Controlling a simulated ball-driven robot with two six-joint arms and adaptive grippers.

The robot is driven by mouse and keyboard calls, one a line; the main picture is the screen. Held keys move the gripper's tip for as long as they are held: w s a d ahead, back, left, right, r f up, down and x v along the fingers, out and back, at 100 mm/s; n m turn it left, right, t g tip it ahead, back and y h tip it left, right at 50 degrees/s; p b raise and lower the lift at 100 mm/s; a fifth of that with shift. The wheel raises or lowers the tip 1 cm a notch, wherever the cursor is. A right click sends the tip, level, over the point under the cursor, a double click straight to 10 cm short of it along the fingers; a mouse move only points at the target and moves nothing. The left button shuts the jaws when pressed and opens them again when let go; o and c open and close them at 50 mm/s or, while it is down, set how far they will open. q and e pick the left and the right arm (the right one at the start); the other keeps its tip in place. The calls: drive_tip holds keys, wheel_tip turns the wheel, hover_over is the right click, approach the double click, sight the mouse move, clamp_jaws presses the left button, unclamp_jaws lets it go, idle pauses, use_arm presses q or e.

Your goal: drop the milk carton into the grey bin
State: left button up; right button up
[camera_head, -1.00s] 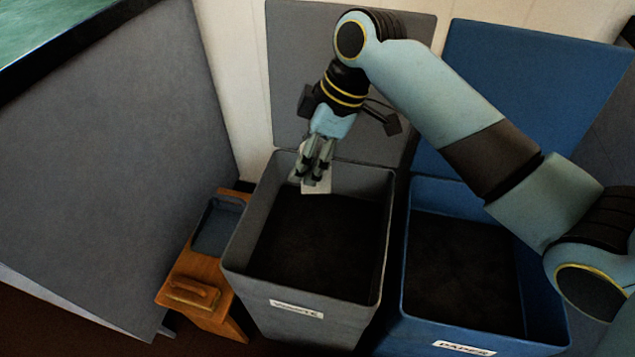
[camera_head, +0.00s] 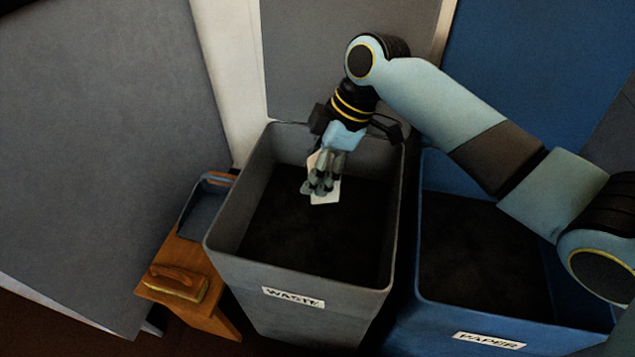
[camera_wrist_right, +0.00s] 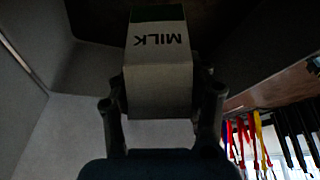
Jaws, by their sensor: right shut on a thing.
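The milk carton (camera_head: 328,192) is pale and partly hidden by the fingers in the head view. In the right wrist view the carton (camera_wrist_right: 159,62) shows the word MILK and a dark green band. My right gripper (camera_head: 320,186) is shut on it, with one finger on each side in the right wrist view (camera_wrist_right: 162,100). The gripper and carton are over the opening of the grey bin (camera_head: 290,275), toward its back. The bin has a WASTE label, an open lid behind it and a dark inside. My left gripper is not in view.
A blue bin (camera_head: 472,311) labelled PAPER stands close to the right. A wooden stool (camera_head: 205,312) with a brush (camera_head: 176,282) and a blue-grey tray (camera_head: 201,209) stands to the left. A grey panel (camera_head: 90,130) rises at far left.

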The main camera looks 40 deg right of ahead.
drive_tip(key=o, duration=1)
drive_tip(key=shift+v, duration=5.95)
